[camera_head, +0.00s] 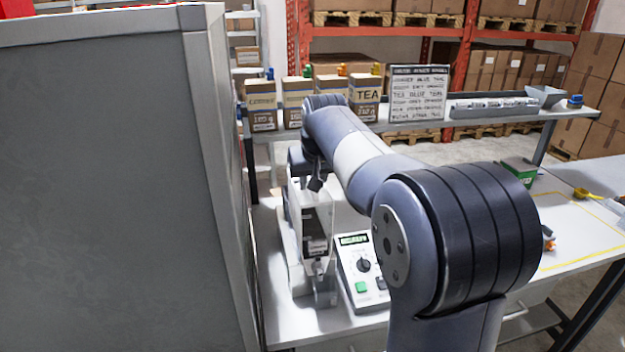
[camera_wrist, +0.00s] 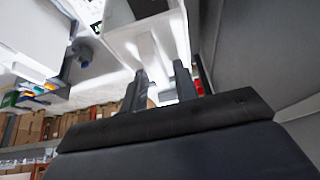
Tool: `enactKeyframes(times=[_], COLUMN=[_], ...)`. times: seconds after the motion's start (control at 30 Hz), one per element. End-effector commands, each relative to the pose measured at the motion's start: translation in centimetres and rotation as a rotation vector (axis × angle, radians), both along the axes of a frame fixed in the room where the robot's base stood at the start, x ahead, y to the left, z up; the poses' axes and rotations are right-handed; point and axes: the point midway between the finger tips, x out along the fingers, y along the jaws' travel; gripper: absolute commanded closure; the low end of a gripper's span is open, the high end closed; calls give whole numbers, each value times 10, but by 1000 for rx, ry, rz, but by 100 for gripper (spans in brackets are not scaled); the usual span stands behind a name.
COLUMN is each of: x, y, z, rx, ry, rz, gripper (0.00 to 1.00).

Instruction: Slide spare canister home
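A tall pale canister-like housing with a dark front window (camera_head: 316,225) stands on the white bench in the head view, with a small label low on its front. I cannot tell whether it is the spare canister or a fixed dispenser part. My gripper (camera_head: 317,184) is at its top, partly hidden by my arm. In the wrist view, my gripper's two dark fingers (camera_wrist: 161,78) stand apart, and a white box-shaped body (camera_wrist: 152,42) lies just beyond their tips. No object is clearly clamped between them.
A control box (camera_head: 363,265) with display, knob and green button stands right of the housing. Bagged goods (camera_head: 364,98) and a lettered board (camera_head: 418,93) line the shelf behind. A large grey panel (camera_head: 110,180) blocks the left. A green box (camera_head: 518,172) sits on the bench at right.

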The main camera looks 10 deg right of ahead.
Motion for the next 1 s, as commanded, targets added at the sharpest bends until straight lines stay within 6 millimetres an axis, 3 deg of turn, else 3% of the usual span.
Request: enactKeyframes(times=[0.1,0.43,0.8,1.0], x=[0,-4,-35,-47], y=[0,0,0,0], z=[0,4,67,90], rx=[0,0,0,0], ry=[1,3,-3,-1], rz=[0,0,0,0], gripper=[62,62,62,62])
